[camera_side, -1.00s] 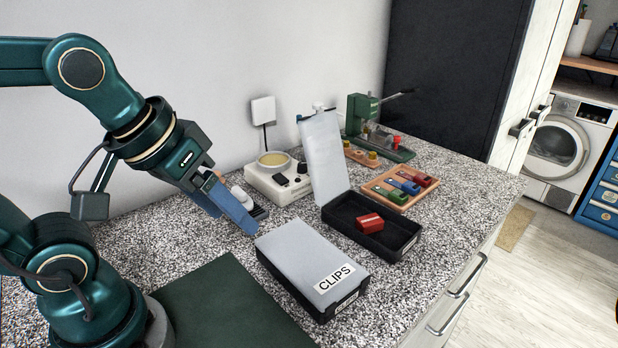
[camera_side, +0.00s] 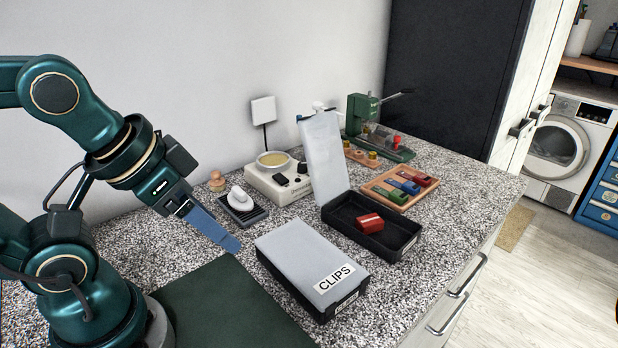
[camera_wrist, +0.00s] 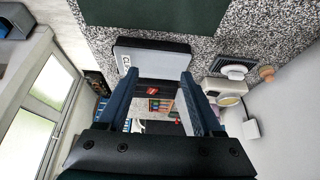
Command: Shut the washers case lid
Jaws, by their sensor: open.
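The open case (camera_side: 372,245) is a black box with its pale grey lid (camera_side: 324,155) standing nearly upright at its back left. A red block (camera_side: 369,222) lies inside it, and the block also shows in the wrist view (camera_wrist: 152,91). I can read no washers label on this case. A second case (camera_side: 308,258), labelled CLIPS, has its grey lid down. My gripper (camera_side: 230,243) is left of the clips case, above the counter, pointing down and to the right. In the wrist view its two blue fingers (camera_wrist: 159,73) are spread with nothing held between them.
A wooden tray (camera_side: 369,186) with coloured pieces sits behind the open case. A cream device (camera_side: 258,185) with a dish and a dark tray (camera_side: 256,216) with a white object stand along the wall. A dark green mat (camera_side: 225,310) lies in front.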

